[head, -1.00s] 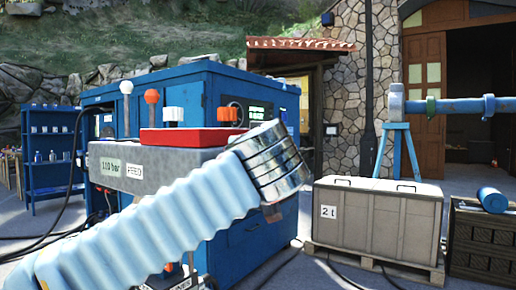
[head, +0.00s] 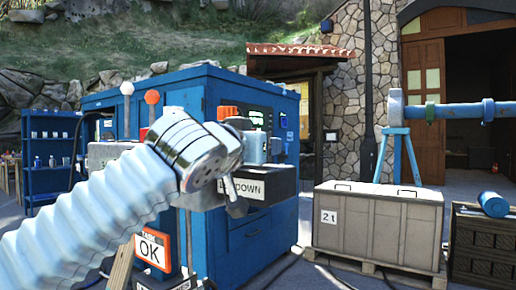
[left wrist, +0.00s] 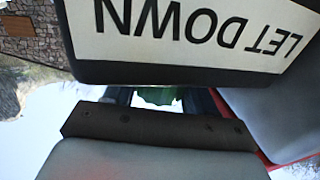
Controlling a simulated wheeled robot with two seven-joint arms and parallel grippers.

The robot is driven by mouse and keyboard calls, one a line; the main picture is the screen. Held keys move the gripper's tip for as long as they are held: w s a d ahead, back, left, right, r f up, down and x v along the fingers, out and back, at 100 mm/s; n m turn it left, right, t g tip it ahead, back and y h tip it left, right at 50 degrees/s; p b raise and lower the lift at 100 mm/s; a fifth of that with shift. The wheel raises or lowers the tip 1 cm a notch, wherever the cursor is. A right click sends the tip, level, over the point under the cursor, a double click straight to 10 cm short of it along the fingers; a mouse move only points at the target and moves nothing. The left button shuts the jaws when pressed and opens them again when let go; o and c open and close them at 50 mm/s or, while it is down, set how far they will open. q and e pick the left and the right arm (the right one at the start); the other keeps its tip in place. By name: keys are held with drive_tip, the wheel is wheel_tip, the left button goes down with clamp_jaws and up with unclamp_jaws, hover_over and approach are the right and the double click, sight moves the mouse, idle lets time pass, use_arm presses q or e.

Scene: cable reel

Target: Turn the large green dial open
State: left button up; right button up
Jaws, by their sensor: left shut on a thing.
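My left arm comes in from the left in the head view, and its gripper (head: 237,207) is at the front of a dark block whose label, partly hidden, ends in DOWN (head: 249,189). In the left wrist view the label reads LET DOWN (left wrist: 200,30), upside down. A small patch of the green dial (left wrist: 156,96) shows between the two dark fingers of the left gripper (left wrist: 158,100), which is shut on it. Most of the dial is hidden by the gripper and the block. In the head view my arm hides the dial. My right gripper is not in view.
A blue cabinet (head: 245,240) stands behind the arm, with white and orange knobs (head: 152,97) on top and an OK sign (head: 153,249) low in front. A crate (head: 375,225) on a pallet is to the right. Open ground lies between them.

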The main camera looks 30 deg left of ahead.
use_arm(q)
drive_tip(key=shift+r+m+h+p, duration=0.1)
drive_tip(key=shift+m+h+p, duration=0.95)
drive_tip(key=shift+h, duration=0.85)
drive_tip(key=o, duration=0.9)
drive_tip(key=shift+o, duration=0.2)
drive_tip(key=s+a+b, duration=0.1)
drive_tip(key=s+b, duration=0.1)
drive_tip(key=s, duration=1.1)
drive_tip(key=shift+s+a+b, duration=0.15)
drive_tip(key=shift+s+b, duration=0.25)
